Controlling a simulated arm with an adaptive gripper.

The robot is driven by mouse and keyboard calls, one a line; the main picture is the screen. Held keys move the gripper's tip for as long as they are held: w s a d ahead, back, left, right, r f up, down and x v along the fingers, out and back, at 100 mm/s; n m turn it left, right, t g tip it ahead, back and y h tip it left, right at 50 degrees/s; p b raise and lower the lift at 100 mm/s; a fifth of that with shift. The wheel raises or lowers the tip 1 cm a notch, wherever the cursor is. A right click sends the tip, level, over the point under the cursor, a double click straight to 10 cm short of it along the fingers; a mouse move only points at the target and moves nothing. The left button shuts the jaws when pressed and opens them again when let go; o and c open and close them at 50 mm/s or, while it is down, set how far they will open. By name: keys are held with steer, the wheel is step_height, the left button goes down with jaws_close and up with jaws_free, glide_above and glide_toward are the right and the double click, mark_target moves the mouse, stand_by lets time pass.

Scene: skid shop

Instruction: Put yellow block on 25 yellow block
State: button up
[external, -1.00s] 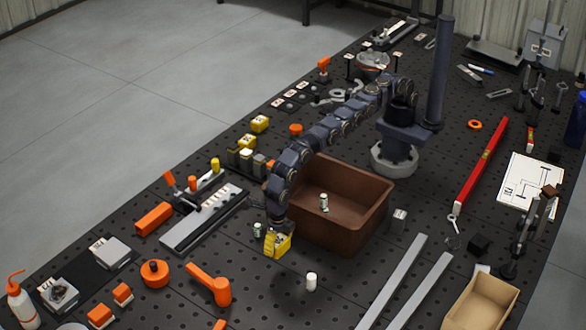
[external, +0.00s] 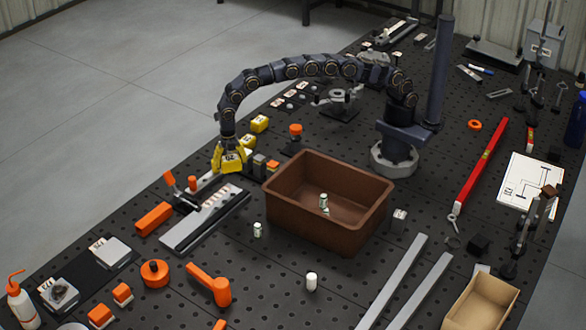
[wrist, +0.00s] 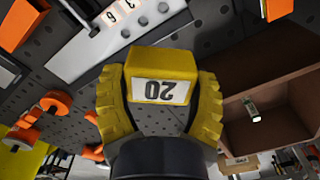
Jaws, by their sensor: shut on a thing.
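My gripper (external: 229,161) has yellow fingers and is shut on a yellow block (wrist: 162,72). In the wrist view the block's white label reads 20, upside down. The block is between the two fingers, above the table to the left of the brown bin. Two other yellow blocks stand just behind and right of my gripper in the external view, a farther one (external: 260,123) and a nearer one (external: 247,141). Their labels are too small to read surely, so I cannot tell which is 25.
The brown bin (external: 330,233) holds small light cylinders. A grey slotted rail (external: 205,219) lies left of it, with orange pieces (external: 154,219) nearby. Grey and dark blocks (external: 258,165) stand close to my gripper.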

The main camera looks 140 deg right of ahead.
steer(key=s+d+r+m, duration=0.1)
steer(key=s+d+m, duration=0.2)
steer(key=s+d, duration=0.5)
steer(key=s+d+r+m, duration=0.2)
steer(key=s+d+m, duration=0.1)
steer(key=s, duration=0.9)
steer(key=s+a+m, duration=0.2)
steer(key=s+a, duration=0.1)
steer(key=s, duration=0.7)
steer(key=s+a+m, duration=0.2)
steer(key=s, duration=0.8)
glide_above(259, 119)
steer(key=f, duration=0.9)
steer(key=shift+a+f, duration=0.15)
steer(key=shift+a, duration=0.2)
steer(key=shift+d+f, duration=0.2)
steer(key=shift+f, duration=1.5)
